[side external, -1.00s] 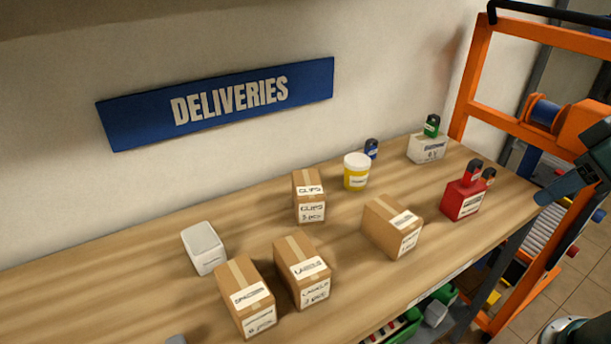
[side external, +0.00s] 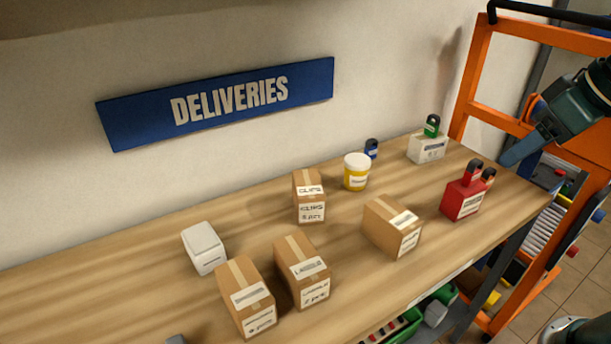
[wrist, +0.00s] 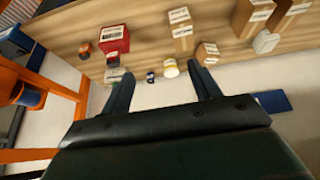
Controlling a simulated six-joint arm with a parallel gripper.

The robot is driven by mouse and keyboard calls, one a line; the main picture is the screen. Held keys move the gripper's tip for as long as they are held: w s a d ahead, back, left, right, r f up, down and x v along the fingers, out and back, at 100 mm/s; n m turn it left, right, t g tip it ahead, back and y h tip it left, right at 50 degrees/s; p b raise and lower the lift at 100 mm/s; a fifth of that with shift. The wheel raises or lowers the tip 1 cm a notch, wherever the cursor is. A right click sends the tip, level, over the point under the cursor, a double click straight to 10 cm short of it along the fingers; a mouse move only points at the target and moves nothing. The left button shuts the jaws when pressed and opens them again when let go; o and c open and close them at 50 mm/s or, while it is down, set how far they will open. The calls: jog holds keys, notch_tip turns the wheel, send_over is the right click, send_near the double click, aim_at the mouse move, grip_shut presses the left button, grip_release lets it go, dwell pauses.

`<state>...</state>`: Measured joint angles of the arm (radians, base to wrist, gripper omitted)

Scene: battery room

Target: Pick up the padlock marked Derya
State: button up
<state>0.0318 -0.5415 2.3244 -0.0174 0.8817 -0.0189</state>
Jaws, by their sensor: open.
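Several small padlocks show, and I cannot read a name on any of them. A green padlock (side external: 432,126) stands on a white box at the back right. A red padlock (side external: 473,172) stands on a red box. A brownish-orange padlock (side external: 488,177) is partly hidden behind it. A blue padlock (side external: 371,148) stands behind the yellow jar. My gripper (side external: 512,157) is open and empty, in the air right of the white box. In the wrist view, the blue padlock (wrist: 150,77) shows between my open fingers (wrist: 161,69).
The white box (side external: 428,151), red box (side external: 462,202), yellow jar (side external: 356,174) and several cardboard boxes (side external: 392,228) stand on the wooden bench (side external: 150,290). An orange frame (side external: 472,85) rises beyond the bench's right end. The wall bounds the back. The bench's far left is bare.

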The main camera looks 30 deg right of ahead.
jog(key=w+d+r, duration=0.2)
jog(key=w, duration=0.9)
send_over(374, 142)
jog(key=s, duration=0.4)
notch_tip(374, 142, down, 17)
jog(key=shift+s+r+g, duration=0.15)
jog(key=shift+g, duration=0.25)
jog(key=shift+x, duration=4.3)
jog(key=shift+x, duration=2.55)
